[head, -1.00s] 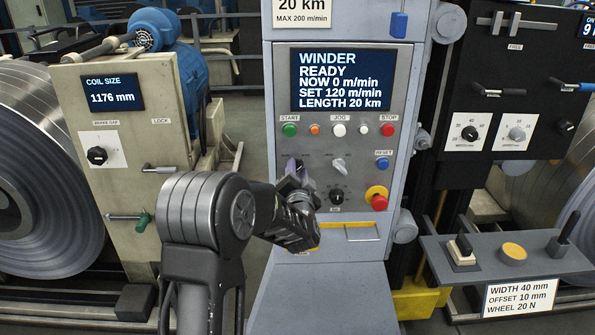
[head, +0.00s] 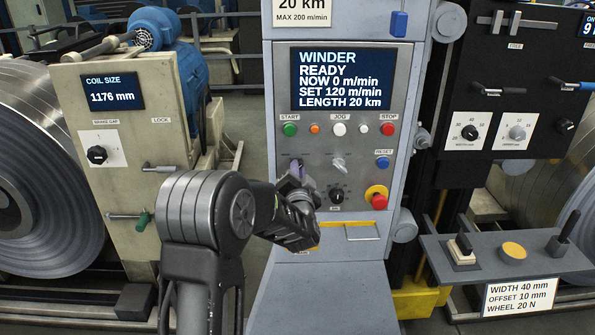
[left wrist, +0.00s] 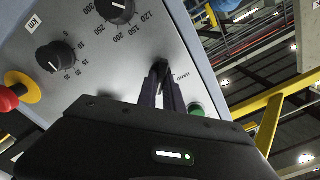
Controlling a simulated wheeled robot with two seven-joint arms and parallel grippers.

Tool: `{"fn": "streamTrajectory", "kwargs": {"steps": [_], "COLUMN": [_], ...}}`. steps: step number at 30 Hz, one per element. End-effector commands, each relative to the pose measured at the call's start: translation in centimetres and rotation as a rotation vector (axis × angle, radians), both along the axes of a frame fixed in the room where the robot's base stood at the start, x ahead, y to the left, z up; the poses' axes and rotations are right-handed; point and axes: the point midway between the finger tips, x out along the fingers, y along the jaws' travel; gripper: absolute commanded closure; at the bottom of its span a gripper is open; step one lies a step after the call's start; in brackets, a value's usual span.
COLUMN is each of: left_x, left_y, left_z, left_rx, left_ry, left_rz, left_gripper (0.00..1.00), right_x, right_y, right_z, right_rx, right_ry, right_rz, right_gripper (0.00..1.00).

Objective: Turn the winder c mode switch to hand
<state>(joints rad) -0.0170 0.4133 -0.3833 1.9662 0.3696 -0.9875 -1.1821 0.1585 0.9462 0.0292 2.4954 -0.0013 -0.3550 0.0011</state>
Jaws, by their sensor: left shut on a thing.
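The grey winder panel (head: 316,183) stands in the middle of the head view, its screen (head: 341,79) reading WINDER READY, NOW 0 m/min. My left gripper (head: 297,172) is at the panel's left switch, below the green START button. In the left wrist view, my left gripper (left wrist: 161,88) is shut on a small dark switch knob (left wrist: 162,67) beside a label reading HAND. The fingers hide most of this knob, so its exact pointing direction is unclear. My right gripper is not in view.
A console shelf (head: 510,262) juts out at right.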

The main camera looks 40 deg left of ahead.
Motion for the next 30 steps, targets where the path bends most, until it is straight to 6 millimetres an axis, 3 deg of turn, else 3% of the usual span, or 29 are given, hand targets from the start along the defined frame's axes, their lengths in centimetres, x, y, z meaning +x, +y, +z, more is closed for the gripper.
{"fn": "streamTrajectory", "kwargs": {"steps": [11,30], "left_x": [0.0,-0.2], "left_y": [0.0,0.2], "left_z": [-0.3,-0.4], "left_rx": [-0.080,-0.508], "left_ry": [-0.062,-0.389], "left_rz": [-0.001,-0.001], "left_gripper": [1.00,1.00], "right_x": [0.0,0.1], "right_y": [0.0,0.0], "right_z": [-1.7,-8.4], "right_rx": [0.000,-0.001], "right_ry": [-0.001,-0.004], "right_rz": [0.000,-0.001], "right_gripper": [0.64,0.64]}}
